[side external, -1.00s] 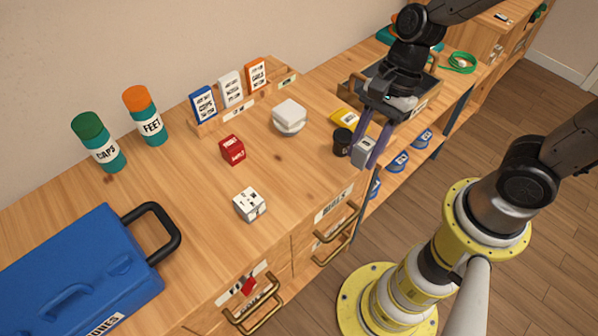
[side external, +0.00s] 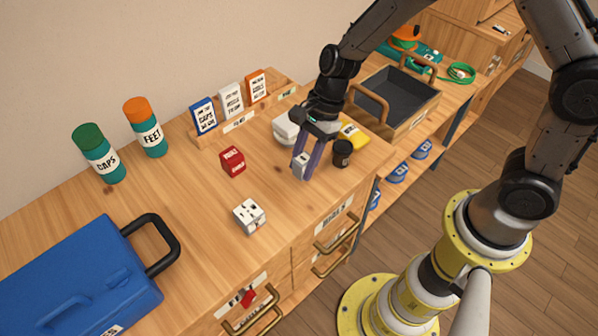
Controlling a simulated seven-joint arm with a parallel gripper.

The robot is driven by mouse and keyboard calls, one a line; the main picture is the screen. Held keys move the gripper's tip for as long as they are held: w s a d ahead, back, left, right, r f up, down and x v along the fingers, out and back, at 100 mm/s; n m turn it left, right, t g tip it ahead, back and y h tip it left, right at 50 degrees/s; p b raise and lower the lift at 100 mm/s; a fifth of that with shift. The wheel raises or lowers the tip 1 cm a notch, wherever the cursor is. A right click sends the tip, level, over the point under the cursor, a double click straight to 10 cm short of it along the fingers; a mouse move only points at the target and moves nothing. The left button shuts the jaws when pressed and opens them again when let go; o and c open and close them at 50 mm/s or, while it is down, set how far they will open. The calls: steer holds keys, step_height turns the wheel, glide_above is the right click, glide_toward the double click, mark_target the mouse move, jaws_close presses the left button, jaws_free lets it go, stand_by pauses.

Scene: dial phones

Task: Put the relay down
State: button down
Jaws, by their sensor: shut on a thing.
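The relay (side external: 300,163) is a small grey box in the side external view. My gripper (side external: 304,168) points down, shut on it, with the box between its two purple-grey fingers. The fingertips are low over the wooden worktop (side external: 285,190), to the left of a black jar (side external: 342,154). I cannot tell whether the relay touches the wood.
A white rounded object (side external: 285,126) and a yellow item (side external: 353,135) are close behind my gripper. A red box (side external: 232,161) and a white cube (side external: 249,216) stand to the left. A wooden tray (side external: 408,118) is at the right. Wood in front is clear.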

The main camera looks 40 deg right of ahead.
mark_target(299, 175)
steer(key=shift+w+a+f, duration=0.15)
steer(key=shift+w+f, duration=0.15)
steer(key=shift+f, duration=0.15)
steer(key=shift+w+f, duration=0.15)
steer(key=shift+f, duration=1.5)
steer(key=shift+f, duration=0.15)
steer(key=c, duration=0.5)
jaws_free()
steer(key=v, duration=1.2)
steer(key=s+d+r+n+t+h, duration=0.1)
steer(key=s+d+r+n+t, duration=0.1)
steer(key=s+n, duration=0.4)
steer(key=s+d+r+n+t+h, duration=0.1)
steer(key=s+d+r+n+h, duration=0.1)
steer(key=s+d+r+n, duration=0.3)
steer(key=s+d+r+n+t+h, duration=0.1)
steer(key=s+d+r+n+t, duration=0.1)
steer(key=s+d+r+n, duration=0.2)
steer(key=shift+s+d+r+n+t, duration=0.1)
steer(key=shift+s+r+n, duration=0.4)
steer(key=shift+s, duration=0.25)
steer(key=shift+s+d+r+n+t, duration=0.1)
steer(key=shift+s+r+n, duration=0.4)
steer(key=shift+s, duration=0.3)
steer(key=shift+s+d+r+n+t, duration=0.1)
steer(key=shift+s+r+n, duration=0.4)
steer(key=shift+s, duration=0.25)
